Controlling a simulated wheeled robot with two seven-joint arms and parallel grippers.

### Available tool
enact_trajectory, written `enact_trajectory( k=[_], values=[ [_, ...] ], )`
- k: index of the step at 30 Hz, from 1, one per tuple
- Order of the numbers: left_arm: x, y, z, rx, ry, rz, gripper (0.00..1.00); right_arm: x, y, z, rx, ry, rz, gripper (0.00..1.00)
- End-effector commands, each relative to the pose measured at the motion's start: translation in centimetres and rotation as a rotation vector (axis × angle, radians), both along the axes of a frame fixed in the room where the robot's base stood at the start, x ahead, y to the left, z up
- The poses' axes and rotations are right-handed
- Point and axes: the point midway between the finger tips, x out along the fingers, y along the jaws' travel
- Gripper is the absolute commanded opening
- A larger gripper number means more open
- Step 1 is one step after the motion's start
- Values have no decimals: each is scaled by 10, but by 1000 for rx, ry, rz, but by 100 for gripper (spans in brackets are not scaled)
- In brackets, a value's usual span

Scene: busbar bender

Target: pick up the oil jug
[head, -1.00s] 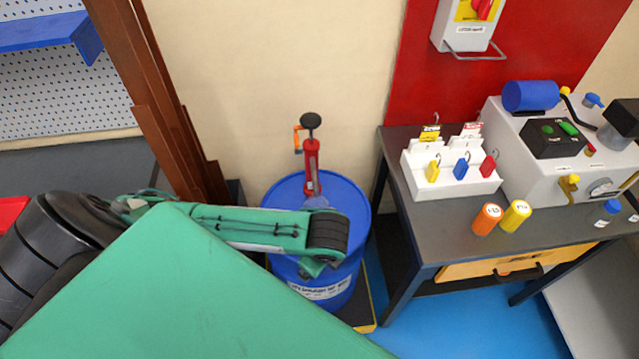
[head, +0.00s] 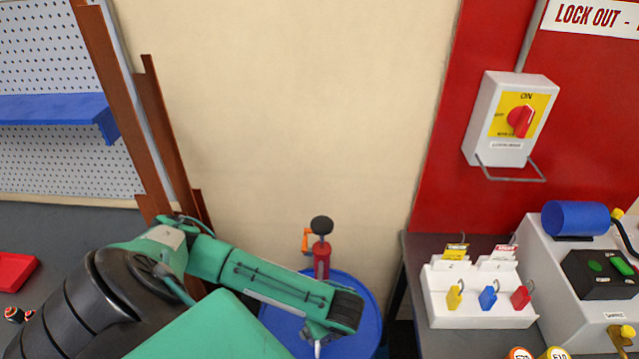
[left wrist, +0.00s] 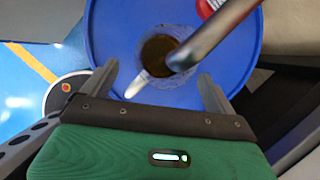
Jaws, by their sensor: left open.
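The oil jug (left wrist: 148,85) is a pale, see-through vessel with dark oil inside, seen from above in the left wrist view. It stands on the blue drum's top (left wrist: 110,22). The drum also shows in the head view (head: 369,325). My left gripper (left wrist: 160,85) is open, with one finger on each side of the jug and none visibly closed on it. A grey metal tube (left wrist: 222,30) slants over the jug's mouth and hides part of it. In the head view the jug is hidden behind my left arm. My right gripper is not in view.
A red hand pump (head: 321,260) with a black knob stands on the drum. Brown metal bars (head: 165,140) lean at the left. On the right, a dark bench (head: 415,270) holds a white tag rack (head: 480,312) and a grey machine (head: 560,290). A switch box (head: 510,118) hangs above.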

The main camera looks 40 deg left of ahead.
Motion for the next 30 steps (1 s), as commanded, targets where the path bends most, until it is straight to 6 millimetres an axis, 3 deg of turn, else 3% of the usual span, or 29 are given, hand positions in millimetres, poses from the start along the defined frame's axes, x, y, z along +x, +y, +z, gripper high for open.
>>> enact_trajectory(
  k=[10, 18, 26, 30],
  values=[
    [6, 12, -24, 2, 0, 2, 91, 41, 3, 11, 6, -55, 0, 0],
    [10, 24, -53, 0, 0, -1, 91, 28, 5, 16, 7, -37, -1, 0],
    [11, 25, -57, -1, -1, -2, 91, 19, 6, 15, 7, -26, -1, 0],
    [11, 25, -56, 0, -1, -2, 68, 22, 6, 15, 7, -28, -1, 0]
  ],
)
